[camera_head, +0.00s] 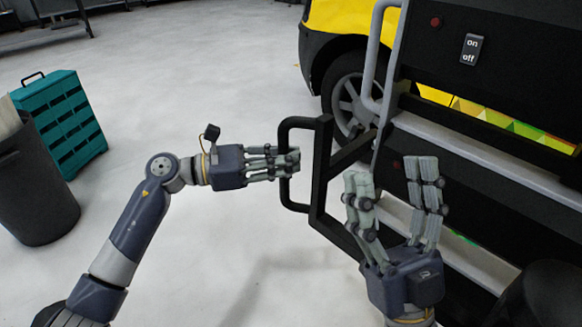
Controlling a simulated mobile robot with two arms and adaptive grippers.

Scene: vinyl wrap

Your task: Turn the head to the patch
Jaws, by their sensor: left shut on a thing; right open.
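My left gripper (287,162) comes in from the left and is shut on the black handle (296,123), a squared loop on a black frame (321,180). My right gripper (392,180) is open and empty, with its fingers pointing up, in front of the dark machine at the right. I cannot pick out the patch for certain. A strip with yellow, green and orange pieces (510,125) shows inside a slot of the machine.
The dark machine (455,85) with an on/off switch (471,49) and grey rails fills the right side. A yellow vehicle (335,18) stands behind it. A teal crate (62,120) and a dark bin (35,190) stand at the left. The grey floor between is clear.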

